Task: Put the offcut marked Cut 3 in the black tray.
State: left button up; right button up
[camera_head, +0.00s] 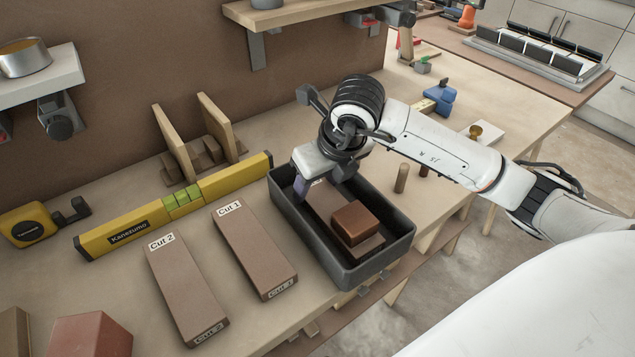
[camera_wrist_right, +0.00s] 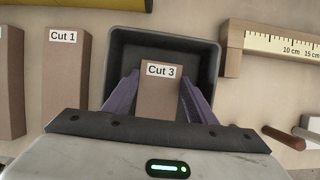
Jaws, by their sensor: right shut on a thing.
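The offcut marked Cut 3 (camera_wrist_right: 160,102) is a long brown block with a white label at one end. It lies lengthwise within the walls of the black tray (camera_head: 378,266), which also shows in the right wrist view (camera_wrist_right: 208,62). My right gripper (camera_head: 308,188) reaches down into the tray's back left end and is shut on the offcut. In the right wrist view its purple fingers (camera_wrist_right: 160,82) stand on either side of the block. I cannot tell whether the offcut touches the tray floor. My left gripper is not in view.
A smaller reddish-brown block (camera_head: 357,221) is over the offcut's front part. Offcuts Cut 1 (camera_head: 254,252) and Cut 2 (camera_head: 186,290) lie left of the tray. A yellow level (camera_head: 178,203) lies behind them. A wooden peg (camera_head: 401,178) stands right of the tray.

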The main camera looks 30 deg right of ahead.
aim_at(331, 205)
jog(key=shift+f, duration=0.1)
jog(key=o, duration=1.5)
jog(key=shift+s+r, duration=0.1)
jog(key=shift+r, duration=0.45)
jog(key=v, duration=1.1)
jog(key=shift+s+p, duration=0.15)
jog(key=shift+p, duration=0.2)
